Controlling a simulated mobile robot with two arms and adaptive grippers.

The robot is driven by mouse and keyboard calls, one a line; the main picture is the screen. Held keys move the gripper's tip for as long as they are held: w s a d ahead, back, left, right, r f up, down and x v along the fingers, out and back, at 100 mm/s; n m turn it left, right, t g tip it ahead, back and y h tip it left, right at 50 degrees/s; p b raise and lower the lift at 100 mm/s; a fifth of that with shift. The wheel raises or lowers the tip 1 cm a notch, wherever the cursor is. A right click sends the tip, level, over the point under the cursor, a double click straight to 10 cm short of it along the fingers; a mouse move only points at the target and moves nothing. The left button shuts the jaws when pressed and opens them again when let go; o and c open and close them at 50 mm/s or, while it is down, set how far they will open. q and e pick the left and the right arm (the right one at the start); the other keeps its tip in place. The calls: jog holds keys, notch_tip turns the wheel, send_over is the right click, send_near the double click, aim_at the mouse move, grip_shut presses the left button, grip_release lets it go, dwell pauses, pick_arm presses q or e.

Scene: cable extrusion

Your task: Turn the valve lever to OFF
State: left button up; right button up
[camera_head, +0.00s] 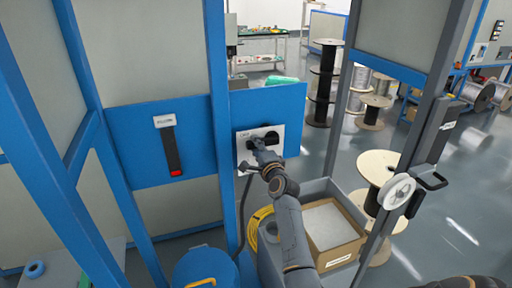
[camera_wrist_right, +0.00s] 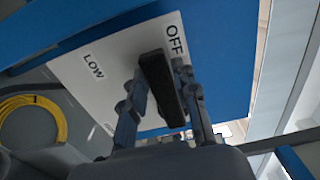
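The white valve plate (camera_head: 242,151) sits on a blue panel in the head view. My right gripper (camera_head: 258,152) reaches it from below and covers part of the dark valve parts. In the right wrist view, the black valve lever (camera_wrist_right: 161,84) lies between the two fingers of my right gripper (camera_wrist_right: 165,82). Both fingers are close against its sides and look shut on it. The lever's upper end lies between the printed LOW (camera_wrist_right: 93,66) and OFF (camera_wrist_right: 174,40), nearer OFF. Contact at the fingertips is partly hidden. My left gripper is not in view.
A second black handle with a red end (camera_head: 173,150) hangs on the left panel (camera_head: 128,146). A blue drum (camera_head: 205,268), coiled yellow hose (camera_head: 259,222) and an open cardboard box (camera_head: 335,240) stand below. A grey post (camera_head: 425,120) rises at right.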

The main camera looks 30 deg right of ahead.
jog(key=shift+o, duration=1.2)
jog(key=shift+s, duration=0.1)
jog(key=v, duration=1.1)
jog(key=shift+s, duration=0.4)
